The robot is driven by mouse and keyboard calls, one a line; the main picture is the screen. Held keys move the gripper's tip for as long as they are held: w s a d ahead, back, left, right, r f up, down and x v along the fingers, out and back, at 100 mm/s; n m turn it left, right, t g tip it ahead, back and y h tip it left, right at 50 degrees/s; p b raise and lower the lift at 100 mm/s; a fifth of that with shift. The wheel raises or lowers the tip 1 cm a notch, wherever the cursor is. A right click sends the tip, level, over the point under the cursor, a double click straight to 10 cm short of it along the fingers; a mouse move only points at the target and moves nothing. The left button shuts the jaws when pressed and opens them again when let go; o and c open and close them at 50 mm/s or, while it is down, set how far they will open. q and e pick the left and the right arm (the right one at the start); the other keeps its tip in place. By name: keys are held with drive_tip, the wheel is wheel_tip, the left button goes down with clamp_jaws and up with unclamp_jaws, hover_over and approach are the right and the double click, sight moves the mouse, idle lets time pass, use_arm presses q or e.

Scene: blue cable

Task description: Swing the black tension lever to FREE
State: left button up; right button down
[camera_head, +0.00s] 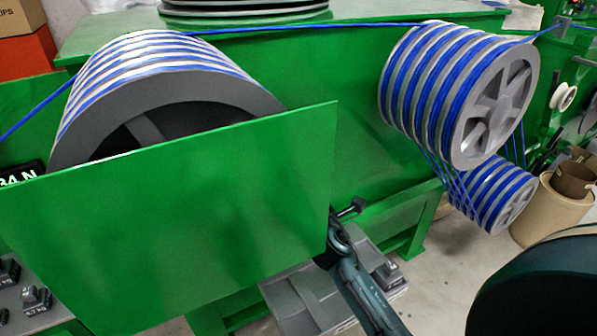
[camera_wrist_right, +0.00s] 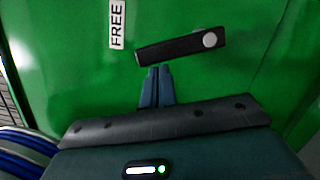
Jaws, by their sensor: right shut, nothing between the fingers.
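In the right wrist view the black lever (camera_wrist_right: 175,49) lies nearly level on a green panel, with its round silver pivot (camera_wrist_right: 209,40) at the right end. A white FREE label (camera_wrist_right: 117,25) is on the panel, up and left of the lever's free end. My right gripper (camera_wrist_right: 154,70) is shut and empty. Its fingertips are just below the lever, near its left half; I cannot tell if they touch. In the head view my right arm reaches the green guard's right edge, where the fingers are not clear. My left gripper is not in view.
The green guard (camera_head: 190,220) stands before a large wheel (camera_head: 170,90) wound with blue cable. The cable runs to a stack of pulleys (camera_head: 460,95) with a smaller set (camera_head: 495,195) below. Small weights (camera_head: 36,298) stand at the lower left. A cardboard roll (camera_head: 548,210) stands at right.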

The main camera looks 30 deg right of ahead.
use_arm(q)
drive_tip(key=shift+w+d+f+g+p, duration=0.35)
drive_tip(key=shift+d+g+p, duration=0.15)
drive_tip(key=shift+p, duration=0.7)
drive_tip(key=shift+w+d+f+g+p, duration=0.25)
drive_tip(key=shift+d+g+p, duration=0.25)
drive_tip(key=shift+p, duration=0.7)
use_arm(e)
drive_tip(key=shift+d+r+m+g, duration=0.2)
drive_tip(key=shift+d+r+m, duration=0.15)
drive_tip(key=shift+m, duration=0.45)
drive_tip(key=shift+d+r+m+g, duration=0.25)
drive_tip(key=shift+d+m, duration=0.15)
drive_tip(key=shift+m, duration=0.4)
drive_tip(key=shift+d+r+m+g, duration=0.15)
drive_tip(key=shift+d+r+m, duration=0.2)
drive_tip(key=shift+m, duration=0.45)
drive_tip(key=shift+f, duration=0.1)
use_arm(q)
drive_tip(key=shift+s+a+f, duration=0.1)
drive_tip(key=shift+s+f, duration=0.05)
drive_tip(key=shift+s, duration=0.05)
use_arm(e)
drive_tip(key=v, duration=1.3)
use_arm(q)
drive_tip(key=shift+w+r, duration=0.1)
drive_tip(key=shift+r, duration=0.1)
